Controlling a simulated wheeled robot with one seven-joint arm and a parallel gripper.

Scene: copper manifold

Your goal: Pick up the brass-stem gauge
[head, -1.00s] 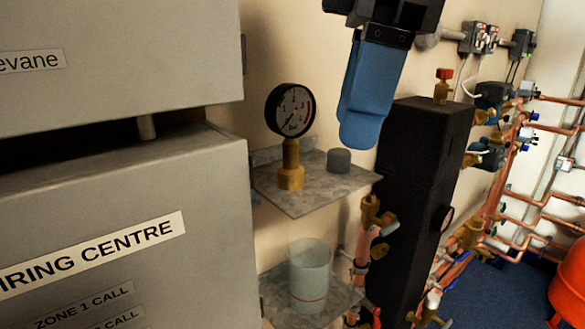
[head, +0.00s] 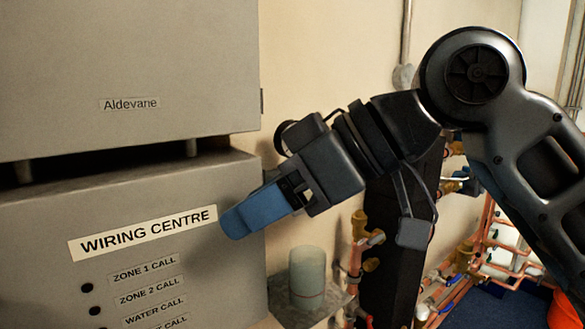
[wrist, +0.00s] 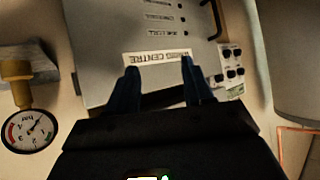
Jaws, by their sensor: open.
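The brass-stem gauge (wrist: 28,130) shows in the wrist view at the left edge, with its white round dial low and its brass stem above, beside a grey shelf (wrist: 38,55). In the head view my arm and gripper hide nearly all of it. My gripper (wrist: 160,73) is open and empty, its two blue fingers apart. In the head view its blue fingers (head: 234,222) are in front of the wiring centre box, pointing down and left. The gauge is off to the side of the fingers, not between them.
The grey wiring centre box (head: 60,215) is at the left, under another grey box (head: 70,80). A translucent cup (head: 307,280) stands on a lower shelf (head: 290,312). A tall black unit (head: 378,270) and copper pipes (head: 510,275) are to the right.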

